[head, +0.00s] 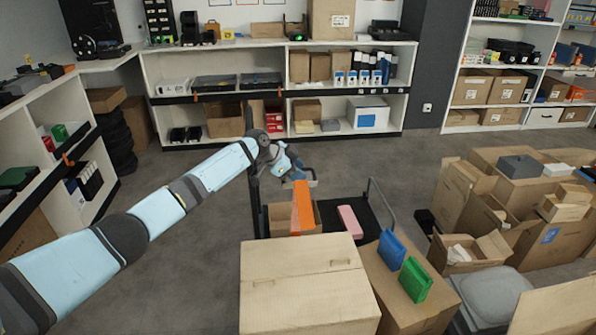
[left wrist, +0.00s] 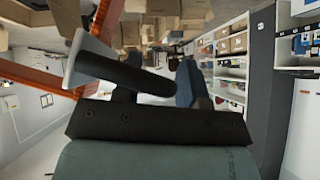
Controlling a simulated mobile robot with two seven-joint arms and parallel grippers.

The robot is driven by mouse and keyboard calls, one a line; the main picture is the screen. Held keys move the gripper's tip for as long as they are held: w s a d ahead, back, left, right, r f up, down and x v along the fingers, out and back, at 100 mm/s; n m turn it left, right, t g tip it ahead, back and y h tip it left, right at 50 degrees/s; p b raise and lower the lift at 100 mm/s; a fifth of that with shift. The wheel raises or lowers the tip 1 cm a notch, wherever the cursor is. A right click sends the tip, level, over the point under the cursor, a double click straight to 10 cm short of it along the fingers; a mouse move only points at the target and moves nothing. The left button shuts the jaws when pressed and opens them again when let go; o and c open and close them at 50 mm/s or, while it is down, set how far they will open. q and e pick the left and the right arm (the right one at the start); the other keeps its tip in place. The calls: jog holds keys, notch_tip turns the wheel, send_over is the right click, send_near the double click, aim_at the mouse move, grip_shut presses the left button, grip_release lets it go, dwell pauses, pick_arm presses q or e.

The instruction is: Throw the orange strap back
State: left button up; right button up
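An orange strap-like piece (head: 303,207) stands upright in the head view, just below my left gripper (head: 300,177), over an open carton (head: 279,217) on a dark cart. Its lower end spreads onto the carton. In the left wrist view, orange bands (left wrist: 36,80) run along the left side, close to a grey bar and dark gripper parts. My left arm reaches in from the left. The fingertips are small in the head view and unclear in the wrist view, so I cannot tell whether they touch the orange piece. My right gripper is not in view.
A large closed carton (head: 305,285) stands in front of the cart. Blue (head: 391,250) and green (head: 415,279) items stand on another carton to its right. A pink block (head: 350,221) lies behind. Cartons crowd the right; the floor (head: 210,275) at left is clear.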

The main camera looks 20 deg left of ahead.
pick_arm(q)
jog(key=shift+r, duration=0.15)
jog(key=shift+s+a+r, duration=0.15)
jog(key=shift+r, duration=0.1)
jog(key=p+v, duration=0.2)
jog(key=v, duration=1.1)
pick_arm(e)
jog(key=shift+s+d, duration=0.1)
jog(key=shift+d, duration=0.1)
pick_arm(q)
jog(key=shift+a+f, duration=0.1)
jog(key=shift+a, duration=0.05)
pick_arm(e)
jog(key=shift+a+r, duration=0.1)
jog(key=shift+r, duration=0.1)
